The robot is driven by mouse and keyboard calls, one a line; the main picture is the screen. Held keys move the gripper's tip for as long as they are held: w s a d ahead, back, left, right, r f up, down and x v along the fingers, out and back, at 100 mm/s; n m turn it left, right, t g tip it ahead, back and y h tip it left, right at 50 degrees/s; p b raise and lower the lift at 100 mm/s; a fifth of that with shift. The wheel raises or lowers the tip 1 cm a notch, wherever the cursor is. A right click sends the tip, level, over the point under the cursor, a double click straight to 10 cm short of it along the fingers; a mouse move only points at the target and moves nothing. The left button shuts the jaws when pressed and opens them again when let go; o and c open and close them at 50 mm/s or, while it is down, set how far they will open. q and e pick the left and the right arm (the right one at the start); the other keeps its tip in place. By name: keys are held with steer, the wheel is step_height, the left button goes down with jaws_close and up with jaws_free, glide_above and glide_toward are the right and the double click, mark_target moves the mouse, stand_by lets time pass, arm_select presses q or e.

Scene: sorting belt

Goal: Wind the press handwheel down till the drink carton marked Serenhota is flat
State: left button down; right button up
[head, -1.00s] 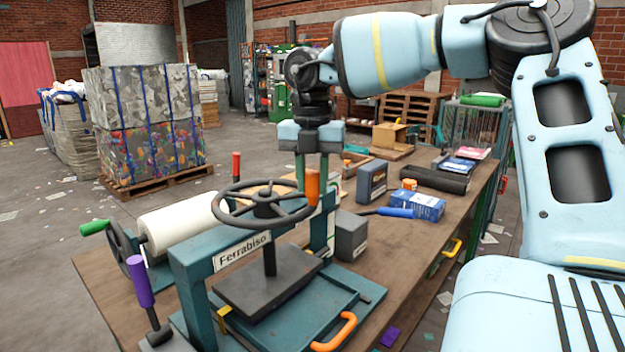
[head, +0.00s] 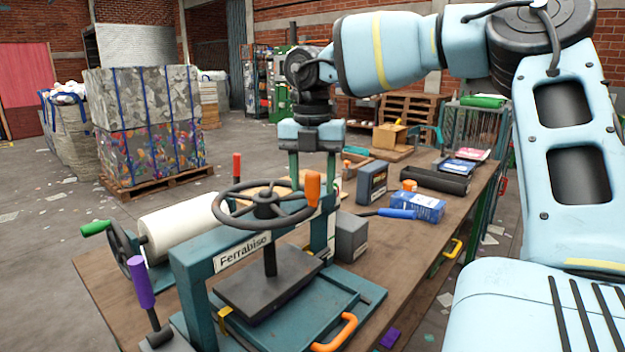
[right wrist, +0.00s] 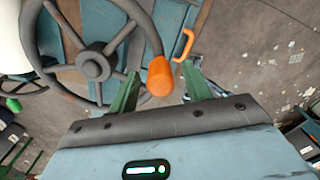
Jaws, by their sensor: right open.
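The teal press (head: 190,265), marked Ferrabiso, stands on the bench with a dark handwheel (head: 266,205) on top. The wheel's upright orange knob (head: 313,188) is at its far right side. My right gripper (head: 313,180) points down over the knob, open. In the right wrist view the orange knob (right wrist: 160,76) sits between the two spread green fingers (right wrist: 160,72), with gaps beside it. The dark press plate (head: 270,285) is above the teal bed. No carton shows under it, and I cannot read Serenhota anywhere. My left gripper is out of view.
A white roll (head: 185,225) with a green-handled crank and a purple-handled lever (head: 141,285) stand left of the press. An orange handle (head: 335,333) is at the front.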

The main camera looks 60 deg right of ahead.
step_height(320, 180, up, 8)
steer(key=shift+f, duration=0.25)
steer(key=shift+w+a+f+n+p, duration=0.1)
steer(key=shift+a+f+n+p, duration=0.2)
steer(key=shift+n+p, duration=1)
steer(key=shift+p, duration=0.2)
steer(key=shift+d+n+p, duration=0.25)
steer(key=shift+n+p, duration=0.25)
steer(key=shift+p, duration=0.05)
